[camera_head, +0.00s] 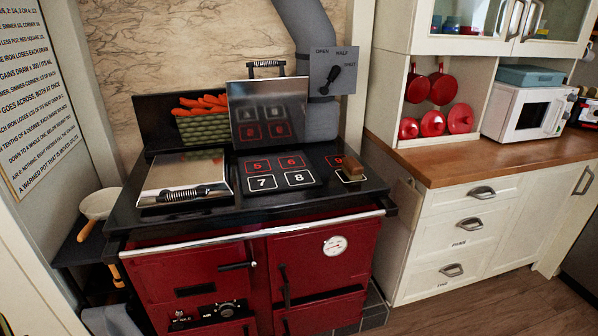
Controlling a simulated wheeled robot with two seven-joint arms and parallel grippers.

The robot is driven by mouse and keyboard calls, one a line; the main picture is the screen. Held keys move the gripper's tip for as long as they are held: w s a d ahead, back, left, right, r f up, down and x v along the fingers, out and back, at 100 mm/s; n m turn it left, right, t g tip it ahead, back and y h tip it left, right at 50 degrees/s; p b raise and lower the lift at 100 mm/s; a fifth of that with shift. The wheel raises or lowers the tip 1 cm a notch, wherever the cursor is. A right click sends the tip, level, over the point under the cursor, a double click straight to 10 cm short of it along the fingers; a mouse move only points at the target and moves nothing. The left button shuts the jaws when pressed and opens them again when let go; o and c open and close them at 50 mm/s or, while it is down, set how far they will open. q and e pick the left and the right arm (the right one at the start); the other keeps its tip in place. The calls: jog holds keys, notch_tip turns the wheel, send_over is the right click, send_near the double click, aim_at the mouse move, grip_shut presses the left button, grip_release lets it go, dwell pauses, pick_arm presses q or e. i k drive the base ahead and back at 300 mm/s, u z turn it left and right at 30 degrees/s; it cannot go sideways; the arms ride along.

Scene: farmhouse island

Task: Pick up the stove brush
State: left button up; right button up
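A small brown wooden block that looks like the stove brush (352,167) rests on the right side of the black top of the red stove (190,268). It sits by a plate marked 9 and partly covers a white-outlined square. Its bristles are too small to make out. Neither of my grippers shows in the head view.
A raised lid (268,110) stands behind numbered plates; a closed lid (184,178) lies left. A basket of carrots (203,122) stands behind. A stovepipe (308,40) rises at the back. A wooden counter (480,155) is right, and a pan (98,204) left.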

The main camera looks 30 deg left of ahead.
aim_at(353, 169)
jog(key=z, duration=0.2)
jog(key=i, duration=1.9)
jog(key=u, duration=0.7)
